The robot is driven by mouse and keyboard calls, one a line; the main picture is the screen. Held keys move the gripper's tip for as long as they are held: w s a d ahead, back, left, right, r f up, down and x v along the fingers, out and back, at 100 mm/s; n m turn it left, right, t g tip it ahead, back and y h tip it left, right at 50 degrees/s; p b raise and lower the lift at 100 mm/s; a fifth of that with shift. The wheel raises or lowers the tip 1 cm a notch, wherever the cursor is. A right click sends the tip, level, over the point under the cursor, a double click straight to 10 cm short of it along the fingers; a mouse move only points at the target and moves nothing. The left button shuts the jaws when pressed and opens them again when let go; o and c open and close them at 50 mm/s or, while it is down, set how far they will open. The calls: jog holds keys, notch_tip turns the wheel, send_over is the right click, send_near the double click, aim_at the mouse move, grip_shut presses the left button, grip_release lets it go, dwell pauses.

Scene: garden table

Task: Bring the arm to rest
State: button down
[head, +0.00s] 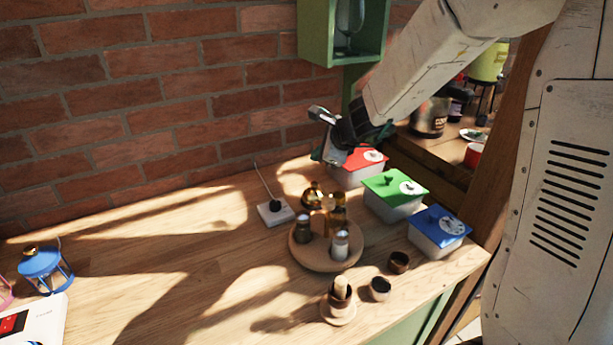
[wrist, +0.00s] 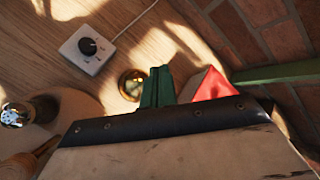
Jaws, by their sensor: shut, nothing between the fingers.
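My arm reaches in from the upper right in the head view. My gripper (head: 328,135) hangs above the back of the table (head: 150,255), near the red-lidded box (head: 373,156). In the wrist view my gripper's green fingers (wrist: 157,87) are together with nothing between them. Behind them in that view lie a round brass thing (wrist: 132,84) and the red lid (wrist: 212,86). In the head view the gripper partly covers the red-lidded box.
Green-lidded (head: 394,190) and blue-lidded (head: 438,231) boxes line the right edge. A round wooden tray (head: 318,261) holds shakers and bottles. A white dial box (head: 275,212), small cups (head: 380,289) and a blue lantern (head: 45,268) stand around. The left-middle tabletop is clear. A green shelf (head: 314,40) hangs on the brick wall.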

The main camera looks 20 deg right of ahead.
jog(key=shift+a, duration=0.15)
jog(key=s+a+r+n+g+y, duration=0.1)
jog(key=s+a+n+g, duration=0.2)
jog(key=s+n, duration=0.45)
jog(key=s+a+r+n+g+y, duration=0.1)
jog(key=s+a+n+g+y, duration=0.15)
jog(key=s+n, duration=0.45)
jog(key=s+d+r+n+h, duration=0.2)
jog(key=s, duration=0.5)
jog(key=s+d+r+n+g+h, duration=0.1)
jog(key=s+d+r+n+h, duration=0.1)
jog(key=s, duration=0.6)
jog(key=s+d+r+n+h, duration=0.2)
jog(key=s+d+n+h, duration=0.1)
jog(key=s, duration=0.5)
jog(key=shift+s+d+r+n+g, duration=0.2)
jog(key=shift+d+n+g, duration=0.2)
jog(key=shift+d, duration=0.3)
